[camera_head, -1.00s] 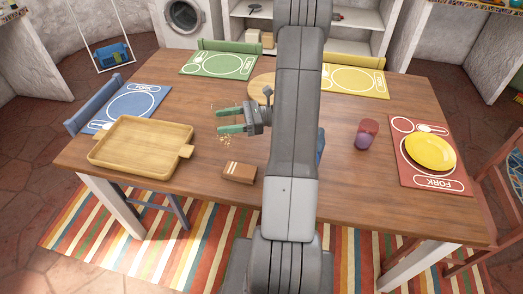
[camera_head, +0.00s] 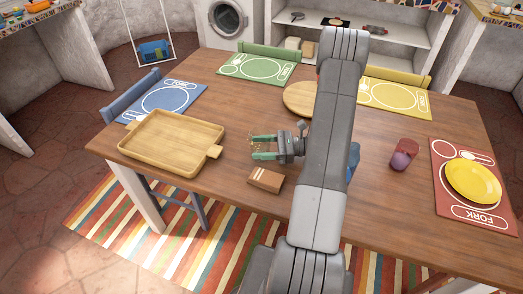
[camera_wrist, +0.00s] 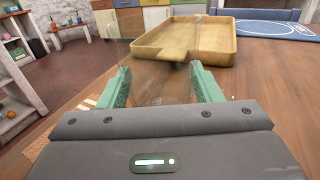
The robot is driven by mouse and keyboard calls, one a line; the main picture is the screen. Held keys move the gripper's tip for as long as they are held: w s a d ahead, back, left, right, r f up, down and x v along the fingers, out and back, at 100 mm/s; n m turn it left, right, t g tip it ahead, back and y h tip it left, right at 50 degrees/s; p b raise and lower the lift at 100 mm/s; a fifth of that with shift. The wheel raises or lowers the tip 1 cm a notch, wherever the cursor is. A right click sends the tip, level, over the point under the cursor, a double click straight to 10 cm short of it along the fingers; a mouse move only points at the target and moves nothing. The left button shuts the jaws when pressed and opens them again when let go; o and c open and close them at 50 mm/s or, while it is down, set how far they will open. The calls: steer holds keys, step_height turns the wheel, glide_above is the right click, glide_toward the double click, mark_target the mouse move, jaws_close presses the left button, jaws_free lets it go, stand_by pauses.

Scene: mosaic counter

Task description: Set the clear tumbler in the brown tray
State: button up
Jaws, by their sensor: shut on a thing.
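The clear tumbler (camera_wrist: 156,88) is nearly invisible, a faint see-through shape between my green fingers in the wrist view. In the head view, it shows only as faint glints (camera_head: 256,146) at the fingertips. My gripper (camera_head: 264,147) is shut on it, with its fingers pointing left; the wrist view shows the fingers (camera_wrist: 160,78) on both sides of it. The light brown wooden tray (camera_head: 157,165) lies at the table's left, left of my fingertips. In the wrist view, the tray (camera_wrist: 200,57) is empty and straight ahead beyond the fingers. I cannot tell the tumbler's height above the table.
A small brown box (camera_head: 266,180) lies just in front of my gripper. A round wooden board (camera_head: 297,98) is behind it. A red-purple cup (camera_head: 404,155) and a yellow plate (camera_head: 473,182) are at the right.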

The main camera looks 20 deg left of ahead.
steer(key=shift+f, duration=0.75)
steer(key=shift+s+f+b, duration=0.1)
steer(key=shift+f+b, duration=0.25)
steer(key=shift+f, duration=0.05)
steer(key=o, duration=1.4)
steer(key=shift+c, duration=0.2)
